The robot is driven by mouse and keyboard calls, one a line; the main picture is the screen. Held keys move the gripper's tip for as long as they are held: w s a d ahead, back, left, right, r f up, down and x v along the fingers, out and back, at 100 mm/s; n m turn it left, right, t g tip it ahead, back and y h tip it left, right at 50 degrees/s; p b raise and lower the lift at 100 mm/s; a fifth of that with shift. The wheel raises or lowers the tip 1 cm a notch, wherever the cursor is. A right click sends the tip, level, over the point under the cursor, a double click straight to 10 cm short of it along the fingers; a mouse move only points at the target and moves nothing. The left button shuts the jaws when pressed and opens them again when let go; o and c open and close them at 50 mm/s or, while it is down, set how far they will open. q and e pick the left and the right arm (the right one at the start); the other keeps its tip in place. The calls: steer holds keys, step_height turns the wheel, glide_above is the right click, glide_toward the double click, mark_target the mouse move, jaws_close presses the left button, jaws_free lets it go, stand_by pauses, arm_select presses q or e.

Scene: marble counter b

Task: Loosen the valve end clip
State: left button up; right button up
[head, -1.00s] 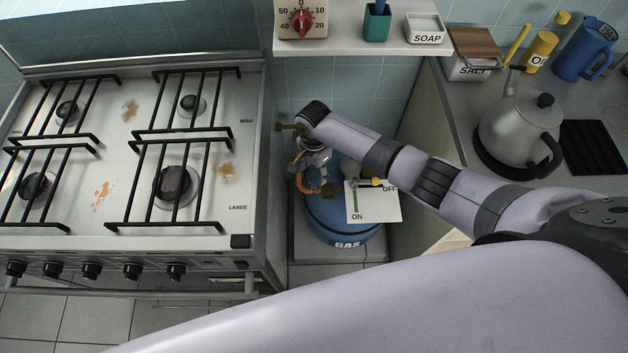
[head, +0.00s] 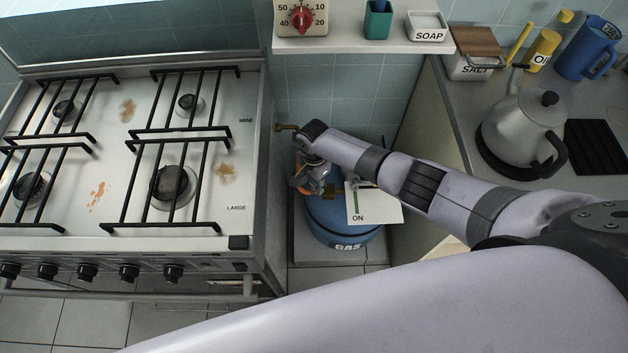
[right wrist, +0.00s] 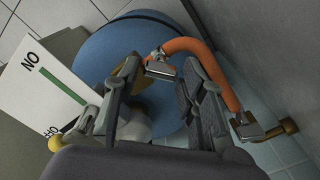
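The blue gas bottle (head: 345,222) stands on the floor between stove and counter; its top shows in the right wrist view (right wrist: 100,48). An orange hose (right wrist: 218,72) curves from the valve. A silver clip (right wrist: 158,67) is on its valve end, beside a brass fitting (right wrist: 122,72). Another silver clip (right wrist: 245,127) is at the wall pipe end. My right gripper (right wrist: 160,72) is open, its fingers apart on either side of the valve end clip; I cannot tell whether they touch it. In the head view my right gripper (head: 318,182) is over the bottle top. My left gripper is not in view.
An ON/OFF card (head: 380,210) is beside the valve. A brass wall pipe (head: 286,127) is close behind the gripper. The stove (head: 130,165) stands left, the counter (head: 470,90) right. A shelf (head: 345,42) overhangs the gap. A kettle (head: 520,125) stands on the counter.

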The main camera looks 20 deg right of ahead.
steer(key=c, duration=0.8)
steer(key=shift+n, duration=0.3)
